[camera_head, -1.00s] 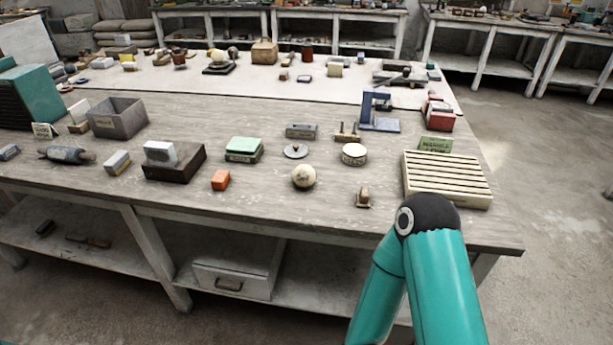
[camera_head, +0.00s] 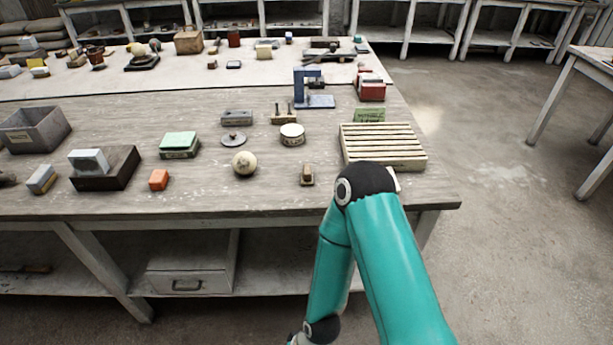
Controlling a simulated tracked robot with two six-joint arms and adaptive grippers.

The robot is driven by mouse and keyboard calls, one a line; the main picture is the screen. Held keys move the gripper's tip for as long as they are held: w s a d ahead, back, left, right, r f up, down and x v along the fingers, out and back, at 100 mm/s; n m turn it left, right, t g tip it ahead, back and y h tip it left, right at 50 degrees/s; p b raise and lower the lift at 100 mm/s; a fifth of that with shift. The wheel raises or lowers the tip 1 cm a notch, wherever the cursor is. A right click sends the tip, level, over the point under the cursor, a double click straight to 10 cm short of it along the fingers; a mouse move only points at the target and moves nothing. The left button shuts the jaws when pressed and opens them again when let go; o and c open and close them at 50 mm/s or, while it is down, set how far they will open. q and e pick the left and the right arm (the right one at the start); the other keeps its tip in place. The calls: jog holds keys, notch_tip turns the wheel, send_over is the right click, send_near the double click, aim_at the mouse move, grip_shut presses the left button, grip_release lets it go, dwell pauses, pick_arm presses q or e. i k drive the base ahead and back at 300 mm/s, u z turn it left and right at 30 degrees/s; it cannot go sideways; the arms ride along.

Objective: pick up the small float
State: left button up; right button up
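A small wooden piece with an upright grip (camera_head: 307,175), which looks like the small float, sits near the front edge of the workbench (camera_head: 225,198). It stands left of the slatted rack, just beyond my teal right arm, and nothing touches it. A wider wooden piece with two upright posts (camera_head: 284,115) sits farther back; I cannot tell if it is also a float. My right arm rises from the bottom and bends down at its elbow in front of the bench; its gripper is out of the picture. My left gripper is not in view.
The cream slatted rack (camera_head: 383,146) is close behind my elbow. A drawer box (camera_head: 192,276) sits on the lower shelf. Open floor lies right.

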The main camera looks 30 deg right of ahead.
aim_at(306, 175)
jog(key=z, duration=0.55)
jog(key=k, duration=1.3)
jog(key=z, duration=0.15)
jog(key=i, duration=0.75)
jog(key=u, duration=0.9)
jog(key=i, duration=0.95)
jog(key=z, duration=0.5)
jog(key=i, duration=0.75)
jog(key=z, duration=0.6)
jog(key=k, duration=0.75)
jog(key=z, duration=0.2)
